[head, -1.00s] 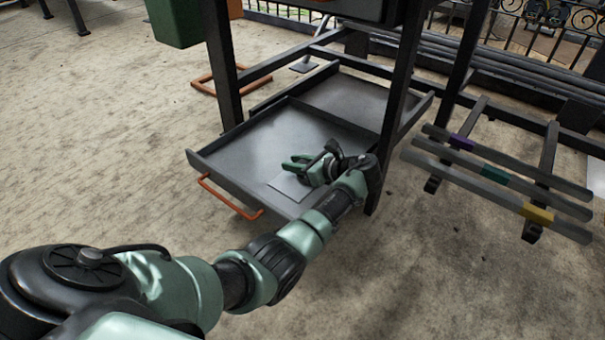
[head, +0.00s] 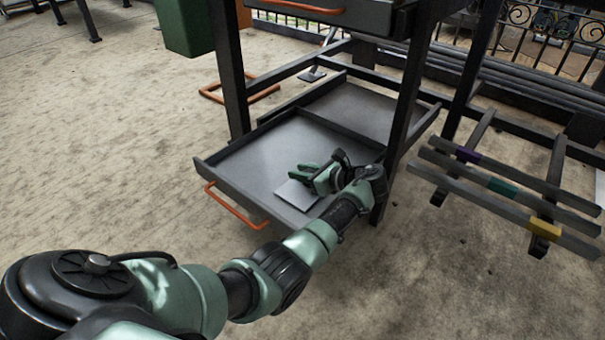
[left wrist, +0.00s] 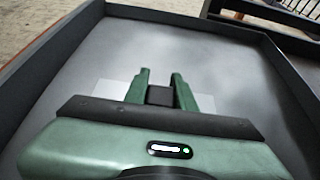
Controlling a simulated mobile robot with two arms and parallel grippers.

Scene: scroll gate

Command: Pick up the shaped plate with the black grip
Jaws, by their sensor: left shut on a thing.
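The shaped plate (head: 299,193) is a flat light-grey piece in the open lower drawer (head: 262,160); part of it is hidden under my left gripper. My left gripper (head: 304,172) is over the plate inside the drawer. In the left wrist view, my left gripper (left wrist: 160,88) is shut on the black grip (left wrist: 160,96), which sits between its two green fingers. The plate's pale edges (left wrist: 112,92) show to either side of the fingers there. I cannot tell whether the plate touches the drawer floor. My right gripper is not in view.
The drawer has low walls and an orange handle (head: 236,206) at its front. A dark frame post (head: 404,110) stands close to the right of my left arm. Grey bars with purple, teal and yellow bands (head: 503,188) lie at the right. A green bin (head: 184,28) hangs at the upper left.

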